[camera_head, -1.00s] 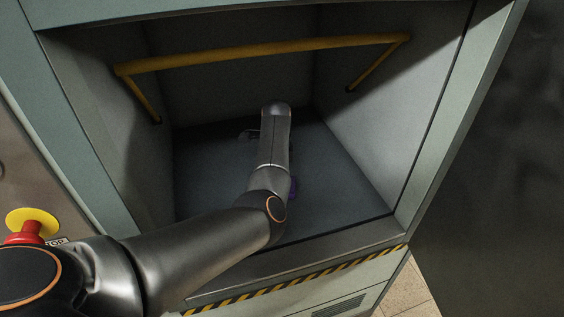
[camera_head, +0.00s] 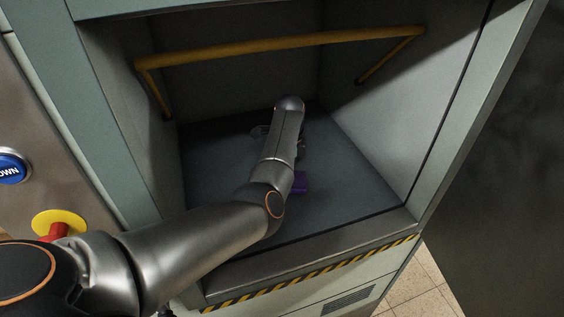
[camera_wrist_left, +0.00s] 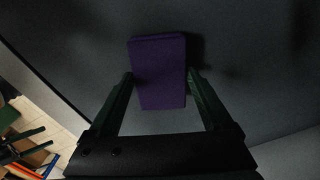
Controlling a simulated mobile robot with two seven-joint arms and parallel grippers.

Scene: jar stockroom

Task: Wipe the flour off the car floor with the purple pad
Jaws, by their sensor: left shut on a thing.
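The purple pad (camera_wrist_left: 158,72) is between the two fingers of my left gripper (camera_wrist_left: 160,84) in the left wrist view, and the gripper is shut on it. The pad lies at or close above the dark grey car floor (camera_wrist_left: 245,75); I cannot tell whether it touches. My arm hides most of the left gripper there. I can make out no flour on the visible floor.
A yellow bar (camera_head: 280,43) crosses the upper part of the car. Side walls enclose the floor, and a striped sill (camera_head: 310,274) marks the front edge. A red stop button (camera_head: 55,229) and a blue button (camera_head: 10,168) are on the left panel.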

